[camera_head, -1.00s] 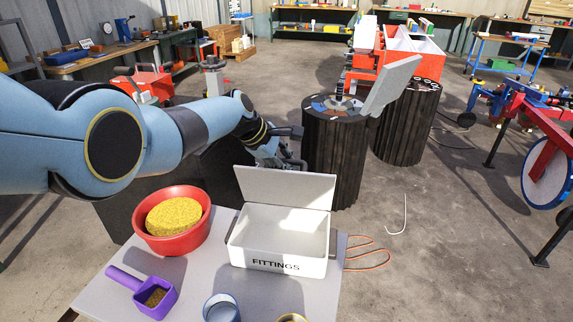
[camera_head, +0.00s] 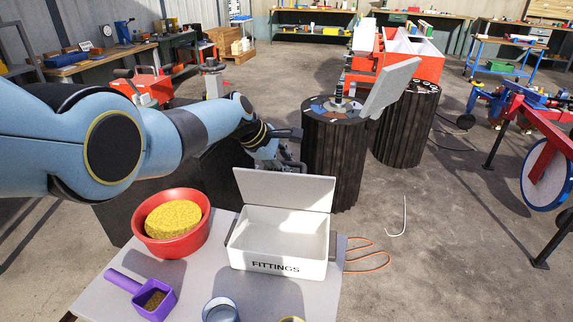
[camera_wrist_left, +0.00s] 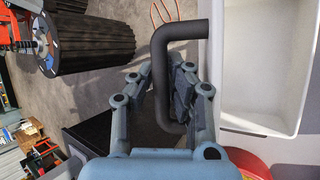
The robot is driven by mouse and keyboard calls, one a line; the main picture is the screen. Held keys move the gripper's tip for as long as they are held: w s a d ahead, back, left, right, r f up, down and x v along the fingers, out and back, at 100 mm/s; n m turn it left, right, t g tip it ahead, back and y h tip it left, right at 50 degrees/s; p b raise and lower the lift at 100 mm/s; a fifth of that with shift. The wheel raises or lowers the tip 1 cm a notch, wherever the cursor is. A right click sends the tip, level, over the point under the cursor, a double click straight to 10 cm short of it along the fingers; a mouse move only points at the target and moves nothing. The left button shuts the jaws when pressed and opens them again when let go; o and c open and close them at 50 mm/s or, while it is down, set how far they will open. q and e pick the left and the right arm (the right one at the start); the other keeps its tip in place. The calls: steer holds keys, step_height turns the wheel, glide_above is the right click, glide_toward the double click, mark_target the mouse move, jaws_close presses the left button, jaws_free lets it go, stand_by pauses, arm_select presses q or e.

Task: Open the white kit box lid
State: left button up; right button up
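The white kit box (camera_head: 270,262), marked FITTINGS, stands on a small light table. Its white lid (camera_head: 285,190) is raised about upright along the far side, so the empty inside shows. My left gripper (camera_head: 285,162) is behind the lid, partly hidden by it. In the left wrist view, my left gripper's fingers (camera_wrist_left: 163,75) lie on either side of a dark bent handle (camera_wrist_left: 166,55). I cannot tell whether they press on it. The box's white inside shows at the right there (camera_wrist_left: 265,70). My right gripper is not in view.
On the table (camera_head: 195,285) are a red bowl (camera_head: 170,245) with a yellow sponge-like disc, a purple scoop (camera_head: 160,303) and a grey-blue cup (camera_head: 220,311). An orange cord loop hangs at the right edge. A dark ribbed drum (camera_head: 335,170) stands close behind the lid.

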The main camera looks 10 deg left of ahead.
arm_select(q)
steer(key=shift+o, duration=0.9)
steer(key=v, duration=1.2)
steer(key=shift+r, duration=0.1)
